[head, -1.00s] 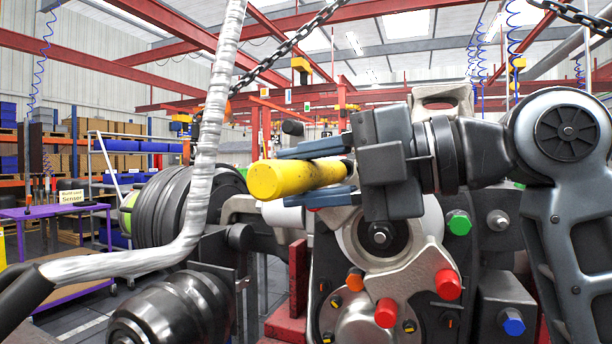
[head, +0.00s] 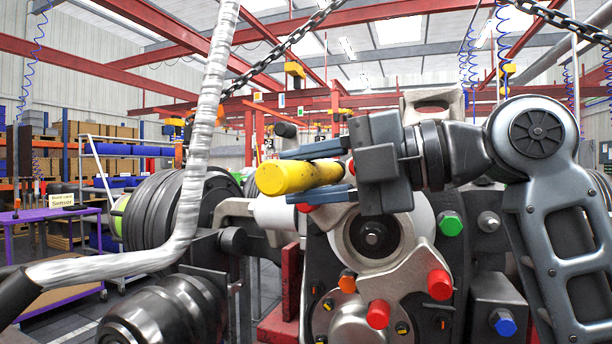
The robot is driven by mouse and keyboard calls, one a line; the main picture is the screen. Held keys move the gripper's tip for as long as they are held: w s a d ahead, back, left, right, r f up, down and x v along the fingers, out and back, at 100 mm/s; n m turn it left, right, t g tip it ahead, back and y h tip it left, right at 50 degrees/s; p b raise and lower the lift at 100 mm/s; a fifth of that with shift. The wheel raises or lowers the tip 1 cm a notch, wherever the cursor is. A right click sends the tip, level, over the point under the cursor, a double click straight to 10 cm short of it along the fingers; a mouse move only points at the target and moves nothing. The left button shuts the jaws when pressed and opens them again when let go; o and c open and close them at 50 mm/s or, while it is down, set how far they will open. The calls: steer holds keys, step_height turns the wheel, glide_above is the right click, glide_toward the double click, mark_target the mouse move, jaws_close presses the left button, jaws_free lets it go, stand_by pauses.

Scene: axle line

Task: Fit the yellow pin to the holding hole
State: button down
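The yellow pin (head: 290,178) is a thick yellow cylinder, held about level with its near end pointing left. My gripper (head: 318,170) is shut on it, with one blue-grey finger above and one below. The pin is in the air in front of the axle assembly (head: 330,235). Around the round hub (head: 372,235) are red pins (head: 439,284), an orange pin (head: 347,281), a green hex plug (head: 450,223) and a blue plug (head: 503,322). I cannot tell which opening is the holding hole; my gripper and the pin cover part of the assembly.
A silver-wrapped hose (head: 205,130) crosses the left side in front of a black ribbed cylinder (head: 150,212). A chain (head: 270,55) hangs above. A purple table (head: 60,212) with a sensor sign stands at the far left.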

steer(key=shift+w, duration=0.2)
steer(key=shift+w+d, duration=0.2)
steer(key=shift+w, duration=0.15)
steer(key=shift+w+d, duration=0.15)
steer(key=shift+w, duration=0.25)
steer(key=c, duration=0.6)
jaws_free()
steer(key=shift+b+v, duration=0.65)
steer(key=shift+v, duration=3.25)
